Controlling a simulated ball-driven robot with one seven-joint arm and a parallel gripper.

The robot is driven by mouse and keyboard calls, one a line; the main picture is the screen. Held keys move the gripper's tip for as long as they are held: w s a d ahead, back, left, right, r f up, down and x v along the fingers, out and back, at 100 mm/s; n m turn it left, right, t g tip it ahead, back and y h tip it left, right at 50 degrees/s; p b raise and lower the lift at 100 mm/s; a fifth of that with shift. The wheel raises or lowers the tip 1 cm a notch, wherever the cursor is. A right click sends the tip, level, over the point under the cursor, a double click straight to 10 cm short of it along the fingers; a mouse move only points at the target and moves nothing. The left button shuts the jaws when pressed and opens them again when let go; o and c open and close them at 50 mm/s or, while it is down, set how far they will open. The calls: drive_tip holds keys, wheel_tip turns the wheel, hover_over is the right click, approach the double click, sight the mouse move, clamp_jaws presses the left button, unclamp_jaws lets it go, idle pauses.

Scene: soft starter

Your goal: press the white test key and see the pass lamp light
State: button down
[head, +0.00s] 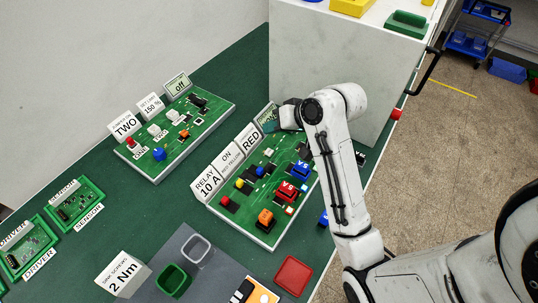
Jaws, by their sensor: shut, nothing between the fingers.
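The right-hand green circuit board (240,212) carries red, blue, orange and yellow parts, with sign cards along its back edge. A small pale key-like part (268,152) sits near its far end; I cannot tell whether it is the test key. My gripper (288,116) is at the far end of this board, by a dark green card (268,118) that it partly covers. It is shut and empty, and its fingertips are hard to make out. I cannot pick out a lit pass lamp.
A second board (150,165) with cards reading TWO, 150 % and off stands to the left. A white cabinet (330,60) rises behind my gripper. A red tray (293,276), small bins and a "2 Nm" block (123,275) are in front.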

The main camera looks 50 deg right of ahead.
drive_tip(key=b, duration=0.4)
hover_over(273, 152)
wheel_tip(273, 152, down, 4)
drive_tip(key=shift+f, duration=1.05)
idle(1.0)
drive_tip(key=shift+f, duration=0.4)
drive_tip(key=shift+f, duration=0.45)
idle(0.8)
drive_tip(key=shift+r, duration=0.1)
drive_tip(key=shift+r+p, duration=0.8)
drive_tip(key=shift+p, duration=0.25)
